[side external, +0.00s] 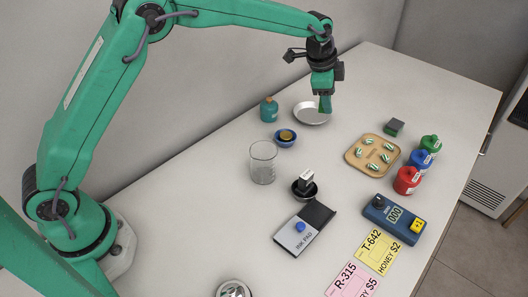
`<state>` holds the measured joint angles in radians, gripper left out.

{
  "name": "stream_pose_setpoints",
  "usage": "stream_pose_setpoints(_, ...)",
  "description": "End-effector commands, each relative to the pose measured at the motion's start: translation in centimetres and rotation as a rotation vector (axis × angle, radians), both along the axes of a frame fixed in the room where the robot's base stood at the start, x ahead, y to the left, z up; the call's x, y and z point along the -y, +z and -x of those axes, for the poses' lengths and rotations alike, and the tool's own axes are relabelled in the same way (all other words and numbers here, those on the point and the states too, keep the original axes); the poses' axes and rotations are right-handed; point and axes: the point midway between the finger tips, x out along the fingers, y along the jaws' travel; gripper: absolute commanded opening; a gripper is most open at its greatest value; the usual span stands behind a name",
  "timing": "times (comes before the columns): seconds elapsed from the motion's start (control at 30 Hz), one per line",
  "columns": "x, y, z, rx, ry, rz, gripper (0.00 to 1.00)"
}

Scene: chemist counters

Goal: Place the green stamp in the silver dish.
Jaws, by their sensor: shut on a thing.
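A teal bottle (269,111) and a blue bowl (285,143) stand near the dish. A wooden tray (356,160), a dark green block (394,127) and coloured bottles (421,160) lie right.

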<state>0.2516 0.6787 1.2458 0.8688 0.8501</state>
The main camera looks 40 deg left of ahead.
Motion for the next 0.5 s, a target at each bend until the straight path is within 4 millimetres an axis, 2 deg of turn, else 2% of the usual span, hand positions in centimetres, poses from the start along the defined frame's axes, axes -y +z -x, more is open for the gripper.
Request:
stream_pose_setpoints(0.37,-0.6,-0.2,-0.7,0.0,0.012,0.0,0.3)
stream_pose_setpoints(0.5,-1.5,-0.9,-1.3,0.001,0.014,-0.004,0.3)
